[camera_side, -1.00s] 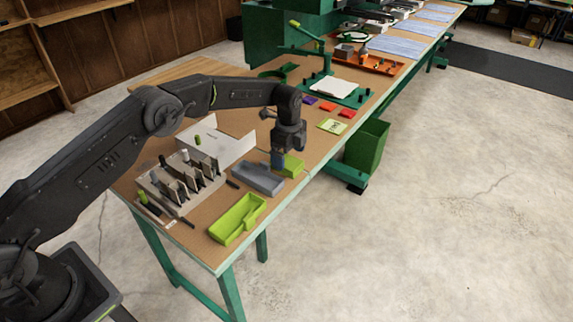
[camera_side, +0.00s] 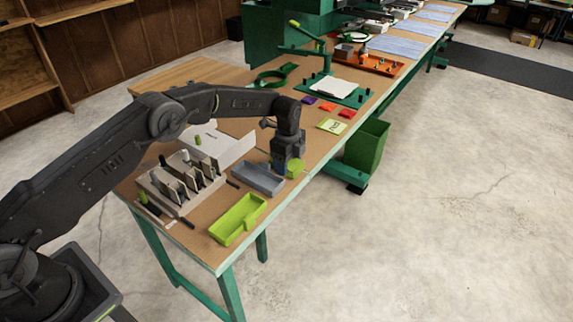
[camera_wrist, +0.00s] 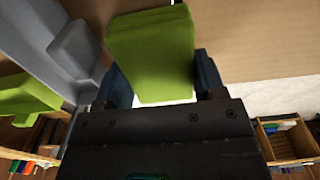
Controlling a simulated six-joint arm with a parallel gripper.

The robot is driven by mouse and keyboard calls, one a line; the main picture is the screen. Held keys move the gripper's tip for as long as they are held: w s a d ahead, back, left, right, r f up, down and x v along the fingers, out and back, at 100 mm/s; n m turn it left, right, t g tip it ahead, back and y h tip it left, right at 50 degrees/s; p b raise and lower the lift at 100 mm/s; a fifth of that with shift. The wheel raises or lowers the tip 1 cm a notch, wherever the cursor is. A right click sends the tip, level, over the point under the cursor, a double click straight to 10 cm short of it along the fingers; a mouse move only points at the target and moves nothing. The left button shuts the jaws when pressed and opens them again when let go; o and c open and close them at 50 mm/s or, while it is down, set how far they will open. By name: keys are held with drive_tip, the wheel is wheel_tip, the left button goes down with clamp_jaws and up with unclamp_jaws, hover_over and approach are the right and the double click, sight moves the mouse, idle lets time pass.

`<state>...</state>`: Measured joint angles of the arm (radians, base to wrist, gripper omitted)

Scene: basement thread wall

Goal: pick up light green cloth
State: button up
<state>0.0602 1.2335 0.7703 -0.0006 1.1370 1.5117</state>
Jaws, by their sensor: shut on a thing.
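The light green cloth (camera_wrist: 150,50) is a folded block between the two fingers of my gripper (camera_wrist: 163,82) in the wrist view. The fingers press on its left and right sides. In the side view the cloth (camera_side: 296,168) shows just right of my gripper (camera_side: 285,166), partly hidden by it, near the front edge of the bench. I cannot tell whether the cloth is clear of the bench top.
A grey tray (camera_side: 259,180) is close to the left of my gripper. A lime green tray (camera_side: 233,222) lies nearer the bench end. A white box (camera_side: 225,150) and a rack of tools (camera_side: 160,180) stand behind. A light green card (camera_side: 331,126) lies farther along the bench.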

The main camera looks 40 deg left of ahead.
drive_tip(key=shift+r, duration=0.1)
drive_tip(key=shift+c, duration=0.3)
wheel_tip(320, 180, up, 4)
drive_tip(key=shift+f, duration=0.15)
drive_tip(key=s+a+r, duration=0.4)
drive_tip(key=a+r, duration=0.3)
drive_tip(key=a, duration=0.3)
drive_tip(key=shift+s+a, duration=0.3)
drive_tip(key=shift+a, duration=0.1)
